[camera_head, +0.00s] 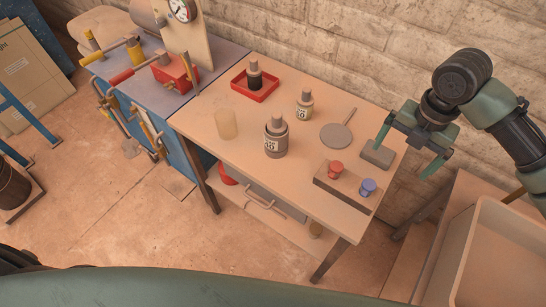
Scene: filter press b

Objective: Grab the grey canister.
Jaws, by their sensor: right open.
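The grey canister (276,138) stands upright near the middle of the wooden table (245,165). It has a narrower grey top and a pale label with dark marks. My right gripper (404,161) is open and empty at the table's right end, its fingers pointing down. It is well to the right of the canister, and one finger is above or beside a small grey block (377,154); I cannot tell if they touch. My left gripper is not in view.
A smaller labelled bottle (304,104), a round grey paddle (336,135), a pale cylinder (226,124) and a red tray (268,93) with a dark bottle (255,77) surround the canister. A block with red and blue knobs (346,187) lies at front right. A brick wall (330,45) stands behind.

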